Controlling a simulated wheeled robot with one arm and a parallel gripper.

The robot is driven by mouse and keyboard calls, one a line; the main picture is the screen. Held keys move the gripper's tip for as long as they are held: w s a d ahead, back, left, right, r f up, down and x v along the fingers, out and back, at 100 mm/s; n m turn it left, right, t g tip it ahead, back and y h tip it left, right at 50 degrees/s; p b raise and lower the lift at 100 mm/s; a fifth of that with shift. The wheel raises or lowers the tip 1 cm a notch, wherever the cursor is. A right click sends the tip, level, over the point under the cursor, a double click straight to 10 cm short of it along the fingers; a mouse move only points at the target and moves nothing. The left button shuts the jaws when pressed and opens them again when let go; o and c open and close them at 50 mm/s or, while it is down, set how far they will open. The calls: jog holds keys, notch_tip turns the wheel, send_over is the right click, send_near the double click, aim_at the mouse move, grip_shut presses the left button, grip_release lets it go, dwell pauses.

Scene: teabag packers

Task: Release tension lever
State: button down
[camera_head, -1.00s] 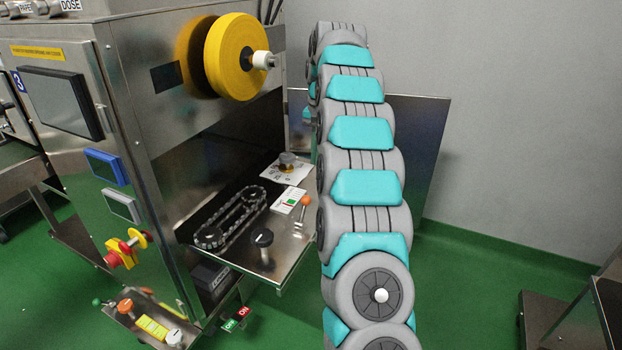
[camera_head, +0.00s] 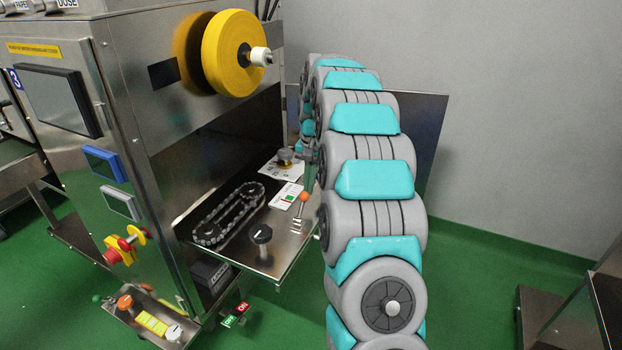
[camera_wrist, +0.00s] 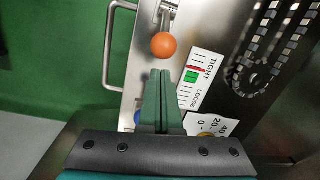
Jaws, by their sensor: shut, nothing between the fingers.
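The tension lever with its orange ball knob (camera_head: 304,197) stands at the right side of the steel shelf, beside a white TIGHT/LOOSE scale (camera_head: 286,196). In the wrist view the orange knob (camera_wrist: 164,45) lies just beyond my fingertips, and the scale (camera_wrist: 196,78) is right of them. My gripper (camera_wrist: 162,74) is shut and empty, pointing at the knob with a small gap in the picture. In the head view my gripper (camera_head: 308,170) shows just above the knob, partly hidden by my arm.
A chain drive (camera_head: 228,214) lies on the shelf left of the lever, with a black knob (camera_head: 262,235) in front. A numbered dial (camera_head: 284,158) sits behind. A metal handle (camera_wrist: 112,50) is at the shelf edge. The yellow roll (camera_head: 232,53) juts out above.

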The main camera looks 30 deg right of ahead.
jog(key=shift+s+a+r, duration=0.25)
jog(key=shift+s+a, duration=0.15)
